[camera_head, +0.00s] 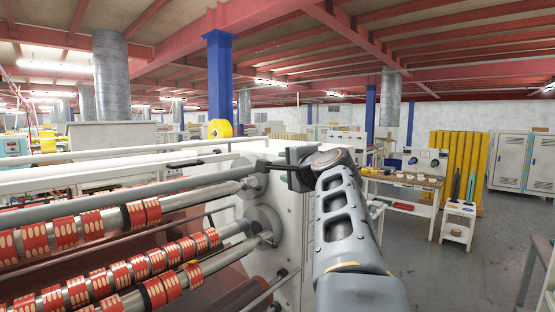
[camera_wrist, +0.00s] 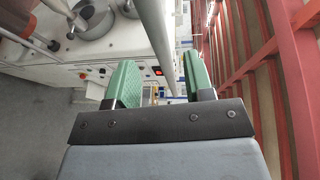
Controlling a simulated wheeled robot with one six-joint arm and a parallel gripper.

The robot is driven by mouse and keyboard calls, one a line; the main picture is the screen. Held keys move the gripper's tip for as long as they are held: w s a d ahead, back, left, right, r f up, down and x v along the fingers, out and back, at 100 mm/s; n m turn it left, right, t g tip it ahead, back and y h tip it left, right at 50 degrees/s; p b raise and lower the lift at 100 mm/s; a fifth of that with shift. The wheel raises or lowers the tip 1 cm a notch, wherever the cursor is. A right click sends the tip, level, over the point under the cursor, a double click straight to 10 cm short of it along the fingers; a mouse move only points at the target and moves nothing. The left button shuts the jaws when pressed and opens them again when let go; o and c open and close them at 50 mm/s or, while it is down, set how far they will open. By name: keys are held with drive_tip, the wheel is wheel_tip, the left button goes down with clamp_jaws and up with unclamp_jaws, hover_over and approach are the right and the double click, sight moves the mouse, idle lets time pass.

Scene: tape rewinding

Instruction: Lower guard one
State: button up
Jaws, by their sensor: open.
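The guard seems to be the long grey bar (camera_head: 120,201) that runs across the front of the machine above the tape rolls; I cannot tell for certain which part is guard one. My gripper (camera_head: 272,165) is at the right end of this bar, by the machine's white side panel. In the wrist view my gripper (camera_wrist: 161,78) is open, its two green-padded fingers apart. A grey bar (camera_wrist: 158,40) shows between the fingers, with gaps on both sides. Whether it lies fully within the jaws cannot be told.
Red-and-cream tape rolls (camera_head: 95,225) sit on shafts below the bar. The white side panel (camera_head: 292,220) stands close to my gripper. A control panel with buttons (camera_wrist: 85,72) shows in the wrist view.

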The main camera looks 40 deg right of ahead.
drive_tip(key=shift+p+x, duration=0.8)
drive_tip(key=shift+x, duration=2.35)
clamp_jaws()
